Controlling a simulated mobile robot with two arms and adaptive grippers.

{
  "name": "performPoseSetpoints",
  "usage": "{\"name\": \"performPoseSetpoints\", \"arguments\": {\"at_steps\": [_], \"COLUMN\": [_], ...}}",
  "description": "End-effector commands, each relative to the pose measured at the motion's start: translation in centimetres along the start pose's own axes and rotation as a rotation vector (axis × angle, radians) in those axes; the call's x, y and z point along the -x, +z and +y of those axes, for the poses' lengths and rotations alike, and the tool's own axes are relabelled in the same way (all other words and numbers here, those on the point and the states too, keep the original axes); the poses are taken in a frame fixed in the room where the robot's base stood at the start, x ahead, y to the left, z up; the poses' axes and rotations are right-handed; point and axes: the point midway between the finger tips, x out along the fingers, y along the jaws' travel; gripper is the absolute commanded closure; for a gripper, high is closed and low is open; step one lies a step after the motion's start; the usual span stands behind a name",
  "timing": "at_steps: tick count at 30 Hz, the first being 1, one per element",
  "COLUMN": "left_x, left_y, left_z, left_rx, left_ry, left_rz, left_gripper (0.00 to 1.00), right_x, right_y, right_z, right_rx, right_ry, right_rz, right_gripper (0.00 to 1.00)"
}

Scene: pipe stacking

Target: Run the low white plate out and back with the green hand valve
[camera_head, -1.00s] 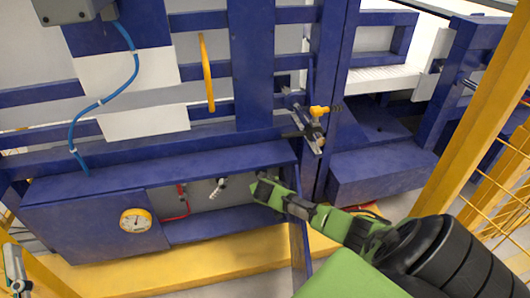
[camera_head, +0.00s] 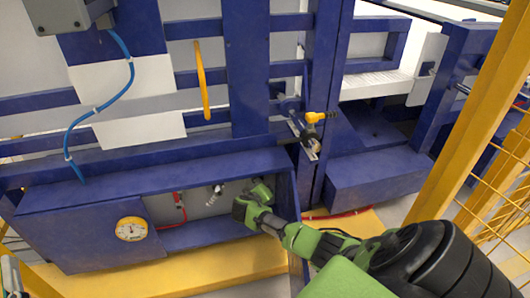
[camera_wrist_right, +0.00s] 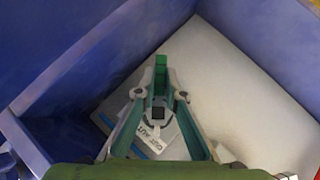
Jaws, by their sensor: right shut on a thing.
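The green hand valve (camera_head: 262,190) sits in the right end of the low blue box, by its pale back panel. My right gripper (camera_head: 250,207) reaches into the box and is shut on it. In the right wrist view the green handle (camera_wrist_right: 160,72) stands between the fingertips of my right gripper (camera_wrist_right: 159,95). A white label with partly readable lettering lies behind it. A lower white plate (camera_head: 140,128) shows on the blue frame at left, below a larger white panel. I cannot tell for sure that it is the task's plate.
The blue box (camera_head: 60,220) carries a yellow-rimmed gauge (camera_head: 131,229); a red fitting (camera_head: 177,198) is inside. Blue walls close in around my right gripper. A yellow-capped fitting (camera_head: 315,117) sits above on a post. A yellow fence (camera_head: 480,110) stands at right.

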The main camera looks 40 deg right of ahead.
Motion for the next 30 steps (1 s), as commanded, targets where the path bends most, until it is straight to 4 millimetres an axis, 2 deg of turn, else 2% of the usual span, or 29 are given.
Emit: {"name": "performPoseSetpoints", "arguments": {"at_steps": [15, 16, 18, 30], "left_x": [-0.02, -0.02, -0.02, 0.0], "left_y": [-0.45, -0.45, -0.44, -0.49], "left_z": [0.07, 0.07, 0.08, 0.01], "left_rx": [0.001, 0.001, 0.001, 0.001], "left_ry": [0.001, 0.001, 0.001, 0.0], "left_rz": [0.022, 0.021, 0.021, 0.022], "left_gripper": [0.73, 0.73, 0.73, 0.73], "right_x": [-0.01, -0.01, -0.01, 0.29], "right_y": [-0.12, -0.12, -0.12, -0.05], "right_z": [0.17, 0.17, 0.16, 0.04], "right_rx": [0.015, 0.015, 0.014, 0.013], "right_ry": [0.015, 0.015, 0.015, 0.013], "right_rz": [0.002, 0.003, 0.002, 0.002], "right_gripper": [1.0, 0.85, 0.73, 0.73]}}
